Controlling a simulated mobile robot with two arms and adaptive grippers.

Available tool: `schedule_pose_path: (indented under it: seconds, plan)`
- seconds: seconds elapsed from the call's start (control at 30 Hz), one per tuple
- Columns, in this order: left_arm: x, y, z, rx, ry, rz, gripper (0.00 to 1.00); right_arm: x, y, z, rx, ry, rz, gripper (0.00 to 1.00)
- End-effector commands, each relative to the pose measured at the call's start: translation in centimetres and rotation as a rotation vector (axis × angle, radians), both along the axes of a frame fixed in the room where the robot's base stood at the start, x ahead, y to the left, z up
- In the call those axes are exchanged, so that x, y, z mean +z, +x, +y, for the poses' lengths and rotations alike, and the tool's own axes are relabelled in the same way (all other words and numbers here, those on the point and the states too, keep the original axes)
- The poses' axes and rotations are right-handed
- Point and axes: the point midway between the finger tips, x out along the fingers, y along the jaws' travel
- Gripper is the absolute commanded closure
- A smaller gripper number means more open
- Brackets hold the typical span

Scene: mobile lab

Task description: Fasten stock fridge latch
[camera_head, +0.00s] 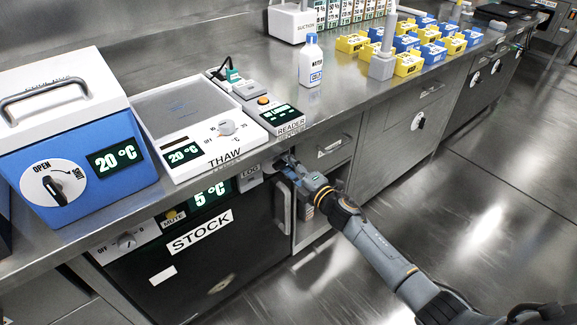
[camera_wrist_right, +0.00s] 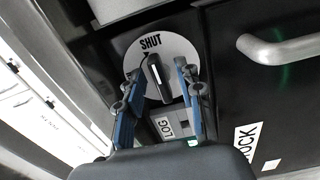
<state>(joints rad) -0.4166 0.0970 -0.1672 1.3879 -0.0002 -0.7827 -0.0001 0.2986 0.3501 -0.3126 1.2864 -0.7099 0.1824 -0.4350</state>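The stock fridge (camera_head: 225,258) is under the bench, with a "STOCK" label and a 5 °C display; its dark door looks closed. In the right wrist view its latch is a black knob (camera_wrist_right: 159,78) on a round white plate (camera_wrist_right: 183,47) marked "SHUT". The knob's upper end lies close to that word. My right gripper (camera_wrist_right: 160,68) is open, with its blue-sided fingers on either side of the knob and small gaps visible. In the head view my right gripper (camera_head: 287,164) is at the fridge's upper right and hides most of the latch. My left gripper is out of view.
The fridge's bar handle (camera_head: 283,206) is close to my right gripper, also in the wrist view (camera_wrist_right: 284,48). A LOG box (camera_wrist_right: 167,127) is beside the latch. Above are the bench edge, a THAW plate (camera_head: 190,105) and a blue box (camera_head: 85,150). The floor at right is clear.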

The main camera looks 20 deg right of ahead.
Motion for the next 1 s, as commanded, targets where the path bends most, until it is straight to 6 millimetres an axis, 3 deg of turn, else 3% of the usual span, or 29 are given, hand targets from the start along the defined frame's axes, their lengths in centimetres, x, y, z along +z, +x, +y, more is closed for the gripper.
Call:
schedule_pose_path:
  seconds: [0.27,0.7,1.0]
  plan:
    - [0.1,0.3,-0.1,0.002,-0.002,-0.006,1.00,0.0,-0.7,-0.2,0.001,-0.002,-0.001,0.64]
    - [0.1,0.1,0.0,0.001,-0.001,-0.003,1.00,-0.1,-8.7,-3.2,0.000,-0.002,0.002,0.64]
    - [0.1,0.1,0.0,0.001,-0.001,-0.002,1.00,0.0,-11.3,-4.1,0.001,-0.001,0.000,0.64]
